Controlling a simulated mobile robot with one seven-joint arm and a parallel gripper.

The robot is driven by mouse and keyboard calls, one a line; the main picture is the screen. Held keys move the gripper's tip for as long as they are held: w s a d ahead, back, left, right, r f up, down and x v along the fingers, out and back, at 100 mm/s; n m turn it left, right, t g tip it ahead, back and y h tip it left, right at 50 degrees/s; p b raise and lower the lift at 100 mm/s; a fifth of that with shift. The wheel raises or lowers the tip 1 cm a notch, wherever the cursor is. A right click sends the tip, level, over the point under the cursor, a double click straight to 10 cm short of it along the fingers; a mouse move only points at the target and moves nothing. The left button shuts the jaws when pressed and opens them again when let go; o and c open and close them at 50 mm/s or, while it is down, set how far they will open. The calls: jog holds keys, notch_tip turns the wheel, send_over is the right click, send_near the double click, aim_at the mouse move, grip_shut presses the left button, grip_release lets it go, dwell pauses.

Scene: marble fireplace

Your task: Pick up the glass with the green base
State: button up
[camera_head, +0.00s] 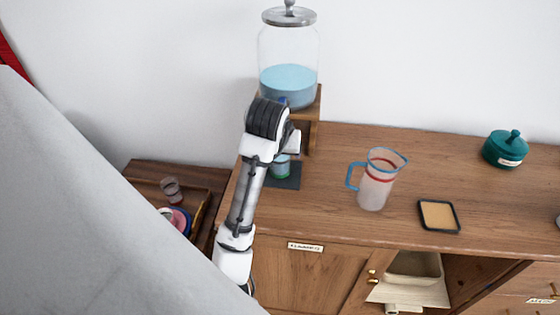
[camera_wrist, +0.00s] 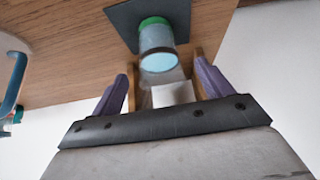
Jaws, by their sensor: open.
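The glass with the green base (camera_head: 281,168) stands on a dark square mat (camera_head: 291,183) on the wooden cabinet top, partly hidden by my arm in the head view. In the wrist view the same glass (camera_wrist: 158,45) shows its green base on the mat and its round rim towards the camera, with pale blue inside. My gripper (camera_wrist: 161,70) is open, its two purple fingers apart. The glass appears just beyond the fingertips, roughly centred between them, and nothing is held. In the head view my arm hides the fingers.
A lidded glass jar of blue liquid (camera_head: 288,85) stands on a wooden stand (camera_head: 312,138) just behind the glass. A pitcher with a blue handle (camera_head: 374,182), a framed tan pad (camera_head: 438,216) and a teal lidded pot (camera_head: 505,150) are to the right. Clear cabinet top lies between them.

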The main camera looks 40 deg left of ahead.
jog(key=shift+p+x, duration=0.7)
jog(key=shift+x, duration=2.5)
jog(key=shift+c, duration=0.3)
jog(key=c, duration=1.2)
